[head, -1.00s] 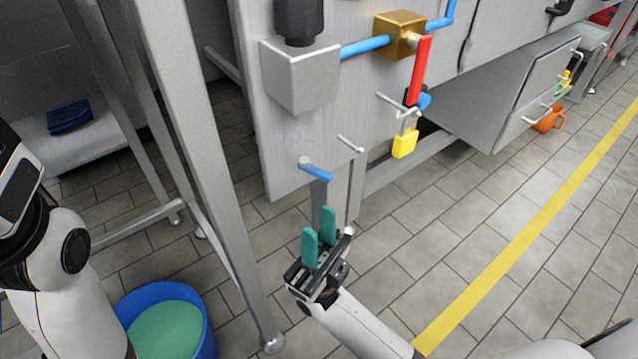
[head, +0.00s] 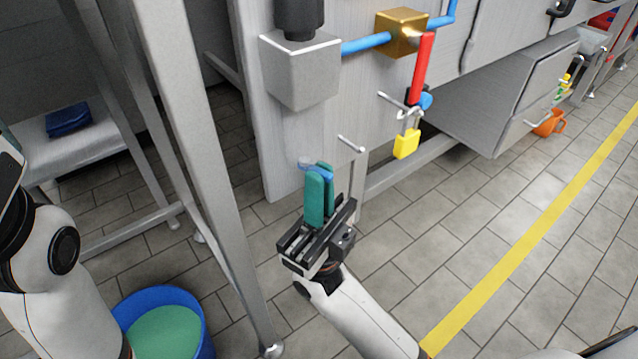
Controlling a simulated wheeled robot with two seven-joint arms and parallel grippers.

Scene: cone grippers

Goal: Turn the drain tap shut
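The fingers look shut on the handle, though the contact itself is mostly hidden. My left arm shows at the left edge; its gripper is outside the view.
A brass valve (head: 402,33) with a red lever (head: 422,68) and yellow padlock (head: 406,145) is above right. A thin metal peg (head: 350,144) sticks out right of the tap. A steel leg (head: 190,150) stands left. A blue bucket (head: 207,325) is on the floor.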

